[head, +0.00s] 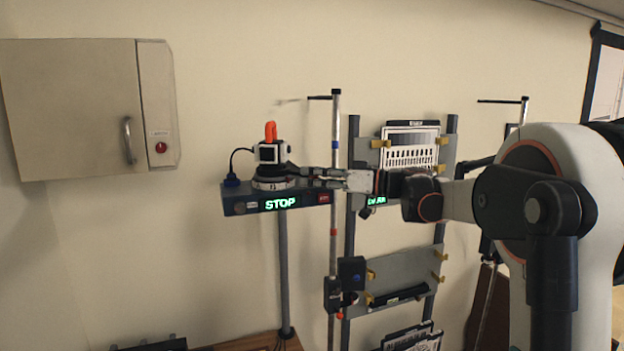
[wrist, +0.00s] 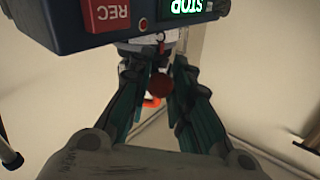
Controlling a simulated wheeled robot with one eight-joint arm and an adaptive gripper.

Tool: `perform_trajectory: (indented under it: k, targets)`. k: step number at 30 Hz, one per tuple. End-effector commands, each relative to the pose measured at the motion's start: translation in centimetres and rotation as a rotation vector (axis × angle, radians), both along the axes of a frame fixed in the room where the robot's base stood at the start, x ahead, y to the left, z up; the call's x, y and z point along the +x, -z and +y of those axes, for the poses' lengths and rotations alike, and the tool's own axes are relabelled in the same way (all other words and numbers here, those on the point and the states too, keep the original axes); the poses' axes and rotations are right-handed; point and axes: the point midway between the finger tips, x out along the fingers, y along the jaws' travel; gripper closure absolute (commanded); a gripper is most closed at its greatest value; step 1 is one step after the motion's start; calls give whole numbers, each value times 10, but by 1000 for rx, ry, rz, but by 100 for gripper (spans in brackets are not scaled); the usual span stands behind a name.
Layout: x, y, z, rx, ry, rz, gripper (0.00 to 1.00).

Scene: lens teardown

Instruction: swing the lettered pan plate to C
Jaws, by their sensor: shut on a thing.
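The round grey pan plate (head: 272,183) sits on a dark control box (head: 238,206) whose green display reads STOP. A letter that looks like B faces front on its rim. A white camera-like block (head: 272,152) with an orange top stands on the plate. My gripper (head: 298,176) reaches in from the right at the plate's height. In the wrist view, its fingers (wrist: 156,76) are shut on a small handle with a dark red ball (wrist: 159,85) at the plate's edge. The exact contact is partly hidden by the fingers.
The box has a red REC button (wrist: 108,14), also on its front right in the head view. A thin pole (head: 334,230) and a rack (head: 400,265) with panels stand close to the right. A grey wall cabinet (head: 70,108) hangs at left. The wall between cabinet and box is clear.

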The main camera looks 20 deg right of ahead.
Motion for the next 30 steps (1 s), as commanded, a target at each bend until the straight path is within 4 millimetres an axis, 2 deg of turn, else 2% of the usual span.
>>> perform_trajectory:
  k: [10,11,13,14,25,30]
  targets:
    - [0,1,-1,-2,0,1,100]
    - [0,1,-1,-1,0,1,79]
    - [0,1,-1,-1,0,1,63]
    - [0,1,-1,-1,0,1,59]
    - [-2,0,-2,0,0,0,59]
    - [-14,0,-19,0,3,0,59]
